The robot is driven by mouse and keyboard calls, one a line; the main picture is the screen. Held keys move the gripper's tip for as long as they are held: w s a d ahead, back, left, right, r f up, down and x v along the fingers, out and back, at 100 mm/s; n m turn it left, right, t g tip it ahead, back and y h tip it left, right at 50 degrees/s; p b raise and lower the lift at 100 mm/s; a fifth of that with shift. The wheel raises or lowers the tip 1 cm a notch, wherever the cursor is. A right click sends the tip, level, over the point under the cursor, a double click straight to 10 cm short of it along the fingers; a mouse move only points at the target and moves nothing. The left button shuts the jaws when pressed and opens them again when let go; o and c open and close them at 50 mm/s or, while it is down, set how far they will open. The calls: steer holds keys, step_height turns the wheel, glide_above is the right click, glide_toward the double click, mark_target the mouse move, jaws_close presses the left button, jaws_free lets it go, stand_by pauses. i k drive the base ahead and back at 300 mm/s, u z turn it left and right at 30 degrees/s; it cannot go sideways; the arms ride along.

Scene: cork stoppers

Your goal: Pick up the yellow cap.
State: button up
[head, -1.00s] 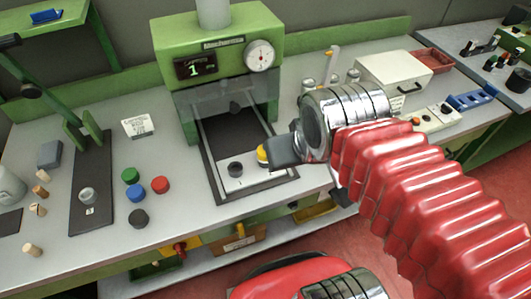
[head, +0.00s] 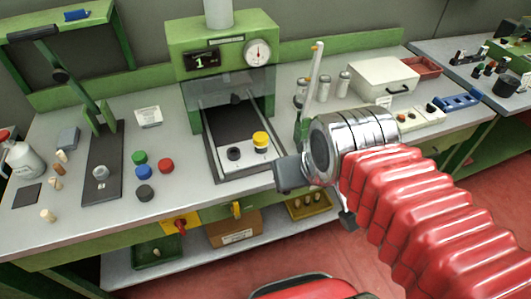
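The yellow cap (head: 261,138) sits on the pale front strip of the press tray (head: 215,165), at its right side, and shows fully. A black cap (head: 234,153) is just left of it on the same strip. My gripper (head: 287,176) is below and right of the yellow cap in the picture, with a visible gap between them. Its dark end is seen from the side and the finger opening is hidden, so I cannot tell whether it is open or shut. I see nothing held in it.
The green press (head: 222,45) with a gauge stands behind the tray. Green, blue, red and black caps lie left of it on the bench. A thermometer-like stick in a green holder (head: 310,90) stands close behind my gripper. A white box (head: 384,80) is farther right.

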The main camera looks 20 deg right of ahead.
mark_target(261, 138)
steer(key=k, duration=0.9)
steer(key=u, duration=0.6)
steer(key=i, duration=1.3)
steer(key=u, duration=0.1)
